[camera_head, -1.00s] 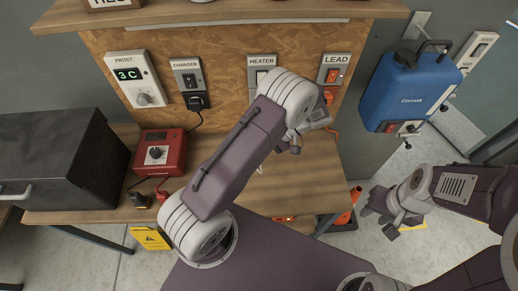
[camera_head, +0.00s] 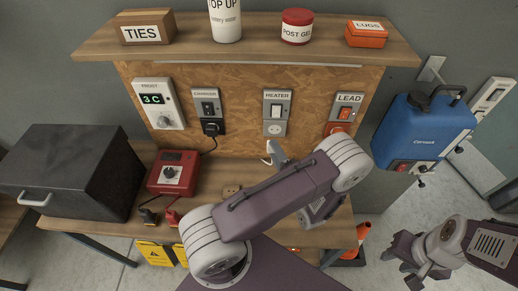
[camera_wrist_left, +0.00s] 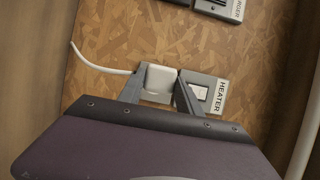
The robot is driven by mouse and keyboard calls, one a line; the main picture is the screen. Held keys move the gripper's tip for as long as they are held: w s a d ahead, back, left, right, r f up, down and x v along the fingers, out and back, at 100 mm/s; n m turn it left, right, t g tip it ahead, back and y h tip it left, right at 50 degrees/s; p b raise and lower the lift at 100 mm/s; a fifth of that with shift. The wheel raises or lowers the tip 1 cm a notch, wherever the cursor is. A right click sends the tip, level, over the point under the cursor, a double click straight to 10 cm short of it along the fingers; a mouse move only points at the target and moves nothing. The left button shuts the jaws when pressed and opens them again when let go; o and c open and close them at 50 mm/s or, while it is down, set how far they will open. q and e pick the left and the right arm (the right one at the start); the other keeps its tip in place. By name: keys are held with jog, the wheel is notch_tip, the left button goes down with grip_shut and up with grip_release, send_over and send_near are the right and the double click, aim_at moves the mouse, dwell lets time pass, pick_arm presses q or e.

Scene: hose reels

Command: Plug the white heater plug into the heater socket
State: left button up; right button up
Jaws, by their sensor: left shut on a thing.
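The white heater plug (camera_wrist_left: 158,79) is held between the two fingers of my left gripper (camera_wrist_left: 158,97) in the left wrist view, with its white cord running off to the left. In the head view my left gripper (camera_head: 275,153) is below the heater socket (camera_head: 275,129), partly hidden by my arm. The socket's round white face shows bare under its switch, with the plug apart from it. In the wrist view the plug covers the socket face, beside the HEATER label (camera_wrist_left: 219,97). My right gripper (camera_head: 408,265) is empty over the floor, its fingers apart.
A frost dial (camera_head: 161,104), red box (camera_head: 173,174), black box (camera_head: 75,170) and blue tank (camera_head: 424,130) stand around. A shelf (camera_head: 240,46) overhangs the board.

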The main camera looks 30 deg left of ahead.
pick_arm(q)
jog(key=shift+d+f+t, duration=0.1)
jog(key=shift+d+t, duration=0.15)
jog(key=shift+t, duration=0.05)
jog(key=shift+w, duration=0.15)
jog(key=shift+w+a, duration=0.5)
jog(key=shift+w, duration=0.3)
jog(key=shift+w+a, duration=0.5)
jog(key=shift+w, duration=0.3)
jog(key=shift+w+a, duration=0.5)
jog(key=shift+w, duration=0.3)
jog(key=shift+d+b, duration=0.1)
jog(key=shift+b, duration=0.55)
jog(key=shift+w+a, duration=0.3)
jog(key=shift+w, duration=0.2)
dwell(0.5)
jog(key=o, duration=1.3)
jog(key=shift+o, duration=0.2)
jog(key=shift+d, duration=0.1)
